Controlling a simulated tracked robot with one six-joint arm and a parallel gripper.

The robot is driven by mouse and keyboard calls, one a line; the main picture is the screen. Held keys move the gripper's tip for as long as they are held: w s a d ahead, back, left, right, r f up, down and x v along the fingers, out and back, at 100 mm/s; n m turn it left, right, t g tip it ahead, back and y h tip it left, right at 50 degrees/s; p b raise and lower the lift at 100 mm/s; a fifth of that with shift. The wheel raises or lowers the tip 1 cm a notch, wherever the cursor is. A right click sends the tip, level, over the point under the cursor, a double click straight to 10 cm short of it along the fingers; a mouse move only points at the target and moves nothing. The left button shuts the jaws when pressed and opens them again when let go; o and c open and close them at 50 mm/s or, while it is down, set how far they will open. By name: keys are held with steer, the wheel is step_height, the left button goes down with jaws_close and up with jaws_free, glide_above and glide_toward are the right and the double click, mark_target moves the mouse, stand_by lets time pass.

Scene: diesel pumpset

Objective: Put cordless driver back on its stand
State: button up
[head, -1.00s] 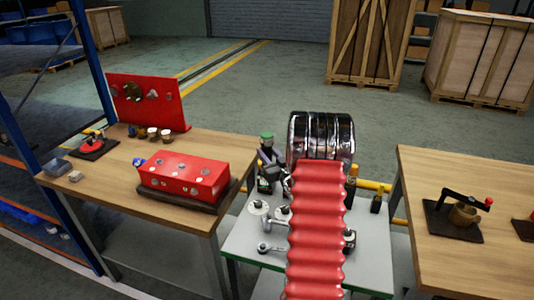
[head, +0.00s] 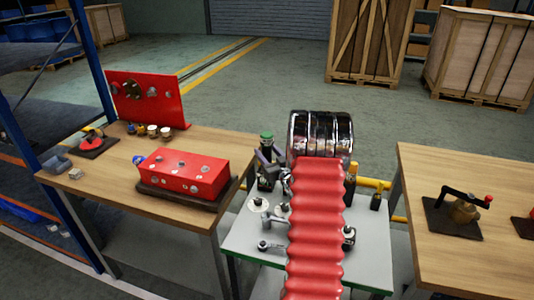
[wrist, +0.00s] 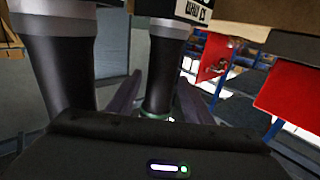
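In the head view, what looks like the cordless driver, a dark tool with a green top (head: 266,136), is upright at the back left of the grey table (head: 243,238). My gripper is at its height there, partly hidden by my red arm sleeve. In the wrist view, the two purplish fingers of my gripper (wrist: 159,92) lie on either side of a black flared handle (wrist: 158,70). Whether they touch it is unclear. A second, nearer black flared shape (wrist: 62,65) stands at the left. I cannot pick out the stand.
Small metal parts (head: 272,245) lie on the grey table, and dark bottles (head: 376,200) stand at its right. A wooden bench with a red block (head: 183,172) is to the left. Another bench (head: 440,165) with a crank device is to the right.

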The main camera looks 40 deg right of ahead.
steer(key=shift+o, duration=0.6)
steer(key=shift+f, duration=0.15)
steer(key=shift+s, duration=0.2)
steer(key=v, duration=1.3)
steer(key=shift+s, duration=0.25)
steer(key=shift+w+a, duration=0.1)
